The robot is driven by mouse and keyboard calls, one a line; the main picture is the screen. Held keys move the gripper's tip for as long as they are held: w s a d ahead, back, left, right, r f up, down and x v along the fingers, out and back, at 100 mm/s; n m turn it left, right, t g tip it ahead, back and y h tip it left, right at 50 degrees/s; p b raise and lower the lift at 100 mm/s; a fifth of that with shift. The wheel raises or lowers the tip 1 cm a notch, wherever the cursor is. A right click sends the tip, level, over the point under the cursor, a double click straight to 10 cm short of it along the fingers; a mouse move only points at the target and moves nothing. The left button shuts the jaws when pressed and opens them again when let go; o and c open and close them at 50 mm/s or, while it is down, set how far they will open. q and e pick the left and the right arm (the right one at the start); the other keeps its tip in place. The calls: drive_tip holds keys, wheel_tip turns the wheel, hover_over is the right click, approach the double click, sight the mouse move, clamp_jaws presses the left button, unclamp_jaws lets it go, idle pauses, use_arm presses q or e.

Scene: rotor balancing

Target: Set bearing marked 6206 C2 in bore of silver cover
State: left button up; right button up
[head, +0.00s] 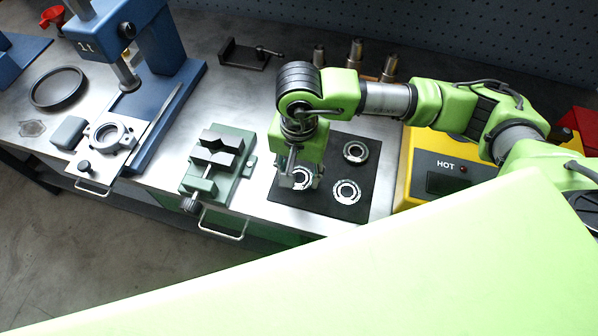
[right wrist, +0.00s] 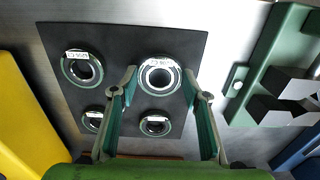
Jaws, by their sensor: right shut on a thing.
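My right gripper (head: 301,182) points down over the front left of a black mat (head: 325,204). It is shut on a ring bearing (head: 301,178) there. In the right wrist view, the fingers of the gripper (right wrist: 165,85) stand on both sides of this bearing (right wrist: 158,76), which has a white tag whose print I cannot read surely. Other tagged bearings lie on the mat, one at front right (head: 346,192) and one at back right (head: 355,151). A silver cover (head: 108,137) with a round bore sits at the blue press. My left gripper is out of view.
A green vise (head: 217,160) stands between the mat and the blue press (head: 160,60). A yellow heater (head: 440,165) marked HOT is right of the mat. A dark ring (head: 58,88) lies at far left. Metal cylinders (head: 355,52) stand at the back.

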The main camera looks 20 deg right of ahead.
drive_tip(key=shift+r+p, duration=0.95)
drive_tip(key=shift+r, duration=1.65)
